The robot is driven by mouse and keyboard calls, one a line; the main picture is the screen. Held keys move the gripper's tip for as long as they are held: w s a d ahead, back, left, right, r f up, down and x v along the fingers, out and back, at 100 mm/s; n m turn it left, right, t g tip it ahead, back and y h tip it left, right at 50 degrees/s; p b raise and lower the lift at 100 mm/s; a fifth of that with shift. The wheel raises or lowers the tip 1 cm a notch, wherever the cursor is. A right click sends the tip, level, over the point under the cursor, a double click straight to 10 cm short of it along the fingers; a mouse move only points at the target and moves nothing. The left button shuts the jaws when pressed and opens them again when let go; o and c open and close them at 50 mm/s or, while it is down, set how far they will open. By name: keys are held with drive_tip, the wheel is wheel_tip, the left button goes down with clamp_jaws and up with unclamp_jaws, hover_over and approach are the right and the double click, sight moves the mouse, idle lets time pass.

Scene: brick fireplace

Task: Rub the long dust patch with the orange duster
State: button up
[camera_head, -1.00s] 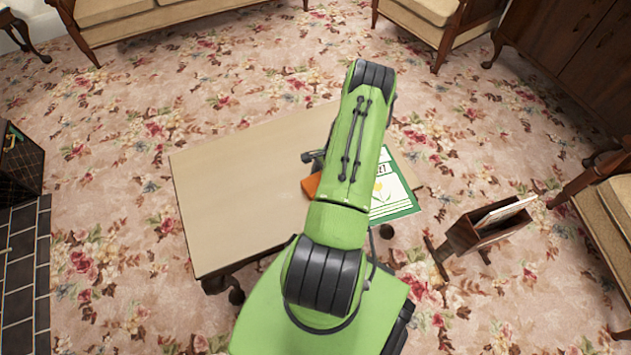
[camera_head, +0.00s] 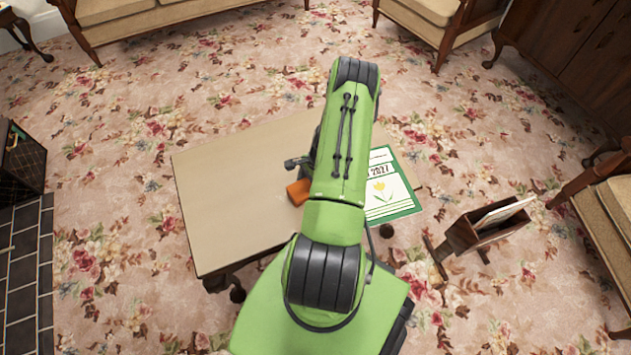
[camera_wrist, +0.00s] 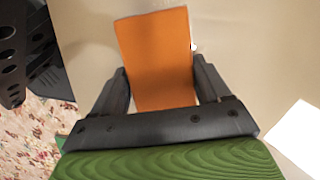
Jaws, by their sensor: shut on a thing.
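The orange duster (camera_wrist: 157,55) is an orange block held between the two dark fingers of my gripper (camera_wrist: 160,85) in the wrist view. My gripper is shut on it, over the beige table top (camera_wrist: 240,50). In the head view the duster (camera_head: 298,192) shows as a small orange piece left of my green arm, and the table top (camera_head: 235,185) lies around it. My arm hides most of the gripper there. Whether the duster touches the table top is hard to tell. I cannot make out the long dust patch in either view.
A green and white calendar with a yellow flower (camera_head: 390,187) lies on the table's right end. A wooden magazine rack (camera_head: 478,232) stands on the floor to the right. The left part of the table top is clear. Sofas stand at the back.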

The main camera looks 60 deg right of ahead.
sight(292, 192)
drive_tip(key=shift+w+a+p, duration=0.2)
drive_tip(key=shift+w+a, duration=0.6)
drive_tip(key=shift+a, duration=0.35)
drive_tip(key=shift+w+a+p, duration=0.2)
drive_tip(key=shift+w+a, duration=0.6)
drive_tip(key=shift+a, duration=0.35)
drive_tip(key=shift+w+a+f, duration=0.1)
drive_tip(key=shift+w+a, duration=0.45)
drive_tip(key=shift+a, duration=0.3)
drive_tip(key=shift+w+a+f, duration=0.1)
drive_tip(key=shift+w+a, duration=0.4)
drive_tip(key=shift+a, duration=0.3)
wheel_tip(292, 192, up, 6)
drive_tip(key=p, duration=0.4)
drive_tip(key=shift+r+p, duration=0.1)
drive_tip(key=shift+p, duration=0.3)
wheel_tip(292, 192, up, 3)
drive_tip(key=shift+p, duration=1.1)
drive_tip(key=shift+w+d, duration=0.1)
